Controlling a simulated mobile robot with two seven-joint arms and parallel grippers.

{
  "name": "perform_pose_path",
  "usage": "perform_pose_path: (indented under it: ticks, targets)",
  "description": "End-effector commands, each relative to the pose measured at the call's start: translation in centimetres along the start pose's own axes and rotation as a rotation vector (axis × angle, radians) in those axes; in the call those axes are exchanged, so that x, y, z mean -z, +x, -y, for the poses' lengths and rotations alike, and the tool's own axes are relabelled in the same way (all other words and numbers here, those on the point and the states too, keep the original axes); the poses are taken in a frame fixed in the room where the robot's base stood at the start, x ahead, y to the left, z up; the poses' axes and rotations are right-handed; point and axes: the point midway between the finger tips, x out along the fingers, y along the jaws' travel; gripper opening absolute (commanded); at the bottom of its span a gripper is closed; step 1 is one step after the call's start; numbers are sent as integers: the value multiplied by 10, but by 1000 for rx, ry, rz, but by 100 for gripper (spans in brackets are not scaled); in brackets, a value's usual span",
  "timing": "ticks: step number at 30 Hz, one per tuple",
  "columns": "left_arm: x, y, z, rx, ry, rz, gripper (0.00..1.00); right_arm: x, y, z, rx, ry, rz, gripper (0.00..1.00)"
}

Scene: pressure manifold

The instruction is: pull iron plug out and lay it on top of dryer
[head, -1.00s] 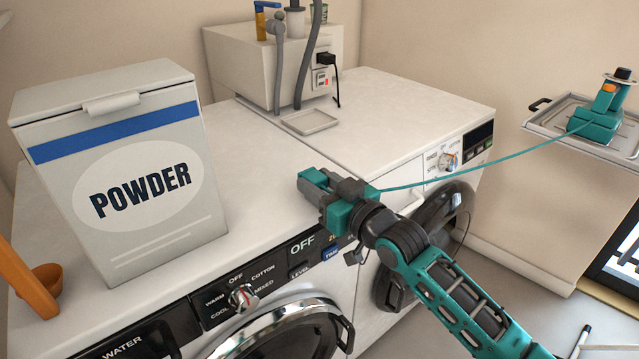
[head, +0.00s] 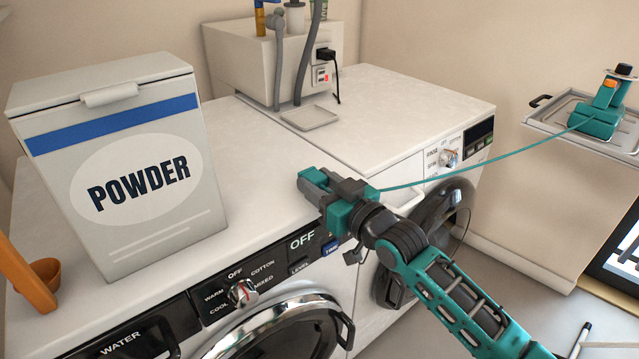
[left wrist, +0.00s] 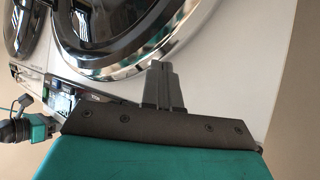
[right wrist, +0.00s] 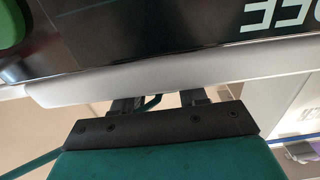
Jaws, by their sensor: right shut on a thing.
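My right gripper (head: 314,182) is over the front of the white machine tops, near the gap between the two machines. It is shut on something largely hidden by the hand. A teal cord (head: 480,164) runs from the teal iron (head: 600,120) on the right to this gripper. A short piece of teal cord (right wrist: 150,101) shows between its fingers in the right wrist view. The iron plug itself cannot be made out clearly. The right-hand machine (head: 400,105) has a clear top. My left gripper (left wrist: 162,88) has its fingers together, empty, before a round machine door.
A powder box (head: 120,165) stands on the left machine top. A grey box (head: 250,65) with hoses and a black plug (head: 325,55) stands at the back. A small tray (head: 311,117) lies in front of it. The iron rests on a wall shelf (head: 545,112).

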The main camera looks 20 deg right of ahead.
Motion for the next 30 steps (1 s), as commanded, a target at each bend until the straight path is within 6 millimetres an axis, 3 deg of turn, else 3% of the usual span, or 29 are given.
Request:
perform_pose_path:
  ticks: [2, 3, 12, 23, 30]
  targets:
    - [-1, 0, 0, 0, 1, 0, 0, -12, -1, 1, 1, 1, 27, 0]
    - [-1, 0, 0, 0, 2, 1, 0, -12, -1, 1, 1, 1, 28, 44]
    - [-2, 0, 2, 0, 11, 3, 0, -14, -2, 2, 3, 1, 32, 72]
    - [-1, 0, 2, 0, 12, 2, 0, -14, -3, 3, 3, 2, 32, 72]
    - [5, -3, 2, 0, 12, 0, 0, -13, -31, 2, 2, 0, 33, 72]
